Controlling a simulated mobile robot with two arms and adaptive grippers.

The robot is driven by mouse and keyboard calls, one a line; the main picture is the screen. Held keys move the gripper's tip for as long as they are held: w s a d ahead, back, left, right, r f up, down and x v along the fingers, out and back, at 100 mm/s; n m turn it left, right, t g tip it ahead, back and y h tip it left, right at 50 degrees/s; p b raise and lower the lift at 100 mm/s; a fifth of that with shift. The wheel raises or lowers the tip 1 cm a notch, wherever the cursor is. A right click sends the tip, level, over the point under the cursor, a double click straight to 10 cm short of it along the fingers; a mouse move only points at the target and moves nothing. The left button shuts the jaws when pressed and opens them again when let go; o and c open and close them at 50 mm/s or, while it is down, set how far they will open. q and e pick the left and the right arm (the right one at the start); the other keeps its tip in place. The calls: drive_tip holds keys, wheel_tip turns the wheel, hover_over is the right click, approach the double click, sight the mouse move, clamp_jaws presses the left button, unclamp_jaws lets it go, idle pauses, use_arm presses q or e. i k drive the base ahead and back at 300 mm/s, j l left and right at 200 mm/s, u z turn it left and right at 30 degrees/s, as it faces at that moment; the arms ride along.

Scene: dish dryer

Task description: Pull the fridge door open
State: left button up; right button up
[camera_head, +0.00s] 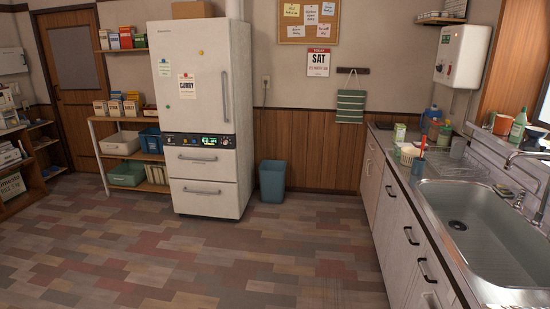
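The white fridge (201,115) stands upright against the back wall, left of centre in the head view. Its tall upper door (197,80) is shut and carries paper notes and small magnets. A vertical handle (225,97) runs along the door's right side. Below the door are a control panel with a lit green display (209,141) and two shut drawers with horizontal handles. Neither of my grippers shows in this view.
A blue bin (272,181) stands on the floor just right of the fridge. Shelves with boxes and baskets (123,141) stand to its left. A counter with a sink (470,225) lines the right side. The tiled floor (190,262) before the fridge is clear.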

sight(191, 60)
drive_tip(key=i+u, duration=0.2)
drive_tip(key=i, duration=0.35)
drive_tip(key=i+u, duration=0.25)
drive_tip(key=i, duration=0.3)
drive_tip(key=i+l+u, duration=0.2)
drive_tip(key=i, duration=0.4)
drive_tip(key=i+l+u, duration=0.2)
drive_tip(key=i, duration=0.35)
drive_tip(key=j, duration=0.1)
